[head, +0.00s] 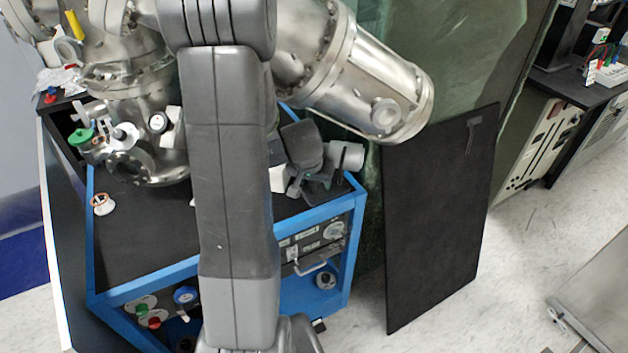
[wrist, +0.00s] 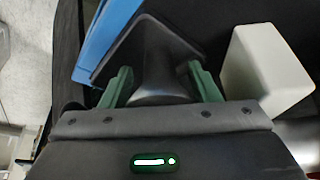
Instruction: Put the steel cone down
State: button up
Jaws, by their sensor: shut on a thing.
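The steel cone (wrist: 148,48) looks dark grey in the wrist view, with a round neck that flares to a wide, squarish end. My gripper (wrist: 160,82) is shut on its neck, one green finger on each side. In the head view, my gripper (head: 308,178) is low over the front right corner of the blue-framed cart (head: 220,262), partly behind my arm. The dark cone (head: 322,190) shows only in part there. I cannot tell whether its wide end touches the black cart top (head: 140,235).
A white block (wrist: 268,70) stands close to the right of the gripper in the wrist view. Steel vacuum chambers (head: 360,85) rise at the back of the cart. A small orange-rimmed part (head: 102,204) lies at left. The cart top's front left is mostly clear. A black panel (head: 437,220) stands at right.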

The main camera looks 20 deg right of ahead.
jog(key=shift+f+b, duration=0.2)
jog(key=shift+b, duration=0.1)
jog(key=o, duration=1)
jog(key=shift+r, duration=0.1)
jog(key=shift+o, duration=0.2)
jog(key=shift+r, duration=0.1)
jog(key=shift+r+p, duration=0.2)
jog(key=shift+p, duration=0.25)
jog(key=v, duration=0.2)
jog(key=shift+a+r, duration=0.1)
jog(key=shift+r, duration=0.25)
jog(key=s+a+b, duration=0.3)
jog(key=s+a, duration=0.5)
jog(key=s, duration=0.1)
jog(key=shift+s, duration=0.2)
